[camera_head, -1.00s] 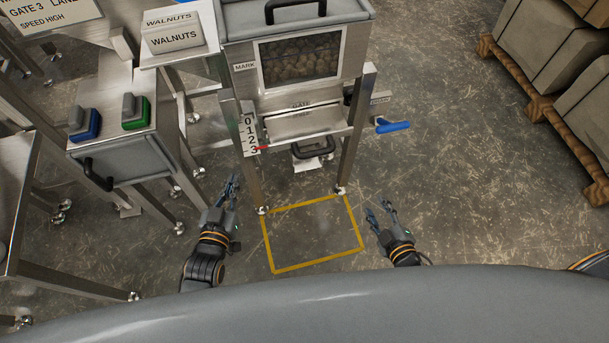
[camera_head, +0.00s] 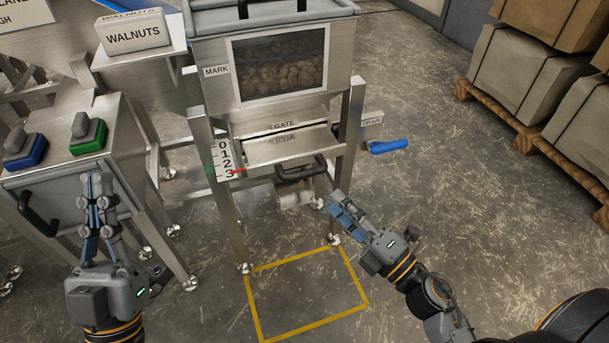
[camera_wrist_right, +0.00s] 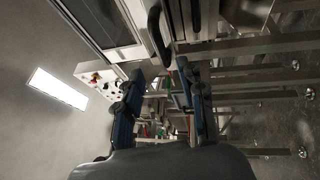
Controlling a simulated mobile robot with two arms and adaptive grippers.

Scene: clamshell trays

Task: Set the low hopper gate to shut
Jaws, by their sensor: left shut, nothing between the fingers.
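The hopper (camera_head: 212,90) stands ahead, with walnuts behind its window. Below it is the metal gate (camera_head: 285,145) labelled GATE, with a black handle (camera_head: 302,171) at its front. A red pointer (camera_head: 238,171) is near the 3 on the number scale (camera_head: 226,160) to its left. My right gripper (camera_head: 336,204) is below and right of the handle, apart from it. In the right wrist view my right gripper (camera_wrist_right: 160,88) has its fingers apart with nothing between them. My left gripper (camera_head: 98,182) is shut and empty, in front of the grey cabinet at left.
A blue drain lever (camera_head: 388,146) sticks out right of the hopper. The cabinet (camera_head: 62,181) at left carries a blue switch (camera_head: 25,148), a green switch (camera_head: 88,135) and a black handle (camera_head: 36,213). A yellow floor outline (camera_head: 309,324) lies below. Boxes on a pallet (camera_head: 520,131) stand right.

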